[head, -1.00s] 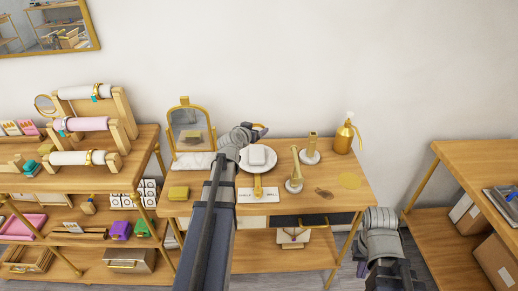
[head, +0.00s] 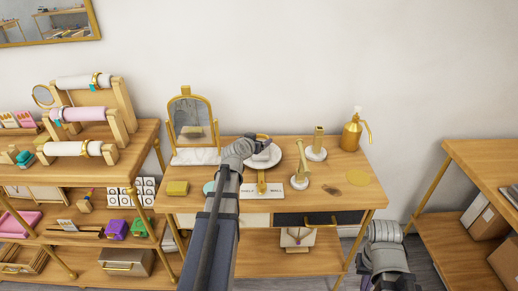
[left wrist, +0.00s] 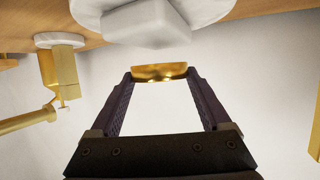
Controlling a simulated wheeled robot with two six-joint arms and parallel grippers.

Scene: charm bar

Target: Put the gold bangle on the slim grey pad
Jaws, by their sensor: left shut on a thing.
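My left gripper (left wrist: 160,75) is shut on the gold bangle (left wrist: 160,71), which spans its two fingertips in the left wrist view. In the head view the gripper is above the white round dish (head: 274,160) at the back middle of the table, with the bangle (head: 262,136) at its tip. The pale grey pad (left wrist: 150,25) is a squarish block on that dish, close to the bangle but apart from it in the left wrist view. In the head view my wrist hides most of the pad. My right arm shows at the lower right, but its fingertips do not.
A gold-framed mirror (head: 190,95) stands at the left. A white card (head: 275,190) lies in front.

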